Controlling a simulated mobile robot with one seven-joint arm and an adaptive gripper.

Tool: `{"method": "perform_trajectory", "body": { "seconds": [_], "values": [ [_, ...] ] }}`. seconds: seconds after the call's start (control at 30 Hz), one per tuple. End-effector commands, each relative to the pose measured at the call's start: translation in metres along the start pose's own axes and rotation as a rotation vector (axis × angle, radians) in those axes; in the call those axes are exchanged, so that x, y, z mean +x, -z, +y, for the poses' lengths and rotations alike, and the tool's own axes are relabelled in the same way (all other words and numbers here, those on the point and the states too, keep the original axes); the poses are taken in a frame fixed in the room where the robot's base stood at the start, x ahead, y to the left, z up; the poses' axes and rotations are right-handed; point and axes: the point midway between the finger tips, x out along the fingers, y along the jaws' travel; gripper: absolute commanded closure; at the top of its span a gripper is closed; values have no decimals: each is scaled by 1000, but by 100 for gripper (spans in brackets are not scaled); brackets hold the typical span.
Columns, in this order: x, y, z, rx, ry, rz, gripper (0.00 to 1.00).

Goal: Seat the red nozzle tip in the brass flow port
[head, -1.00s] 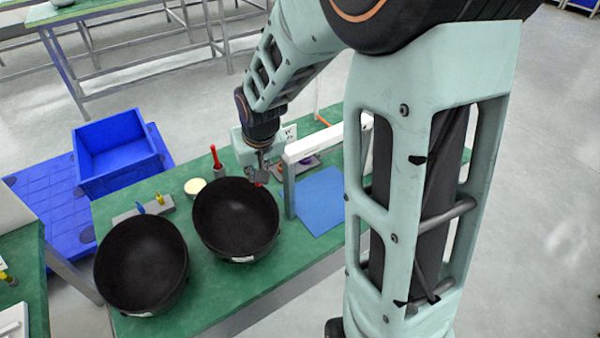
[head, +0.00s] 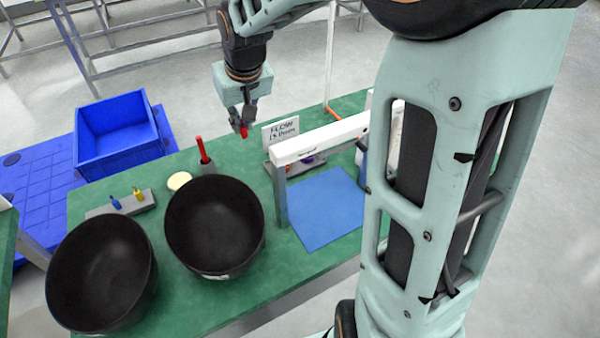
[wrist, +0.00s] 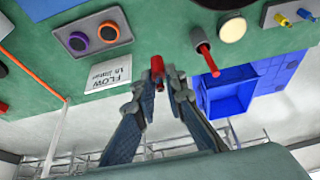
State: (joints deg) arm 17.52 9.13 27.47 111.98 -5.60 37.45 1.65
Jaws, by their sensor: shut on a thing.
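The red nozzle tip (head: 244,132) is between the fingers of my gripper (head: 240,121), held in the air above the back of the green bench. In the wrist view the red nozzle tip (wrist: 157,68) sticks out past my gripper's fingertips (wrist: 161,82), which are shut on it. A grey plate near the FLOW card carries a round part with an orange ring (wrist: 108,31) and one with a purple ring (wrist: 78,41). The brass flow port cannot be made out for certain; in the head view the white bar partly hides this plate.
A white bar (head: 318,143) on posts spans the bench beside a blue mat (head: 320,205). Two black bowls (head: 214,222) (head: 100,272) fill the front left. A red-handled tool (head: 202,150) stands upright near a cream disc (head: 179,181). A FLOW card (head: 281,132) stands behind.

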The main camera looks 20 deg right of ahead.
Motion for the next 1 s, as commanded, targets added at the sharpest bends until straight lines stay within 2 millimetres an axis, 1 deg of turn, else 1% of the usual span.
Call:
{"method": "perform_trajectory", "body": {
  "seconds": [0.13,0.23,0.27,0.5,0.63,0.7,0.9,1.0],
  "values": [
    [2,0,-2,-5,3,-1,99],
    [15,-5,-2,-4,4,-4,99],
    [21,-8,-2,-5,4,-5,99],
    [81,-34,-3,-6,5,-7,99],
    [107,-44,-3,-7,4,-4,99],
    [116,-48,-3,-5,4,-2,99],
    [128,-52,-3,-5,4,-1,99],
    [139,-57,-2,-6,3,-4,99]
  ]
}}
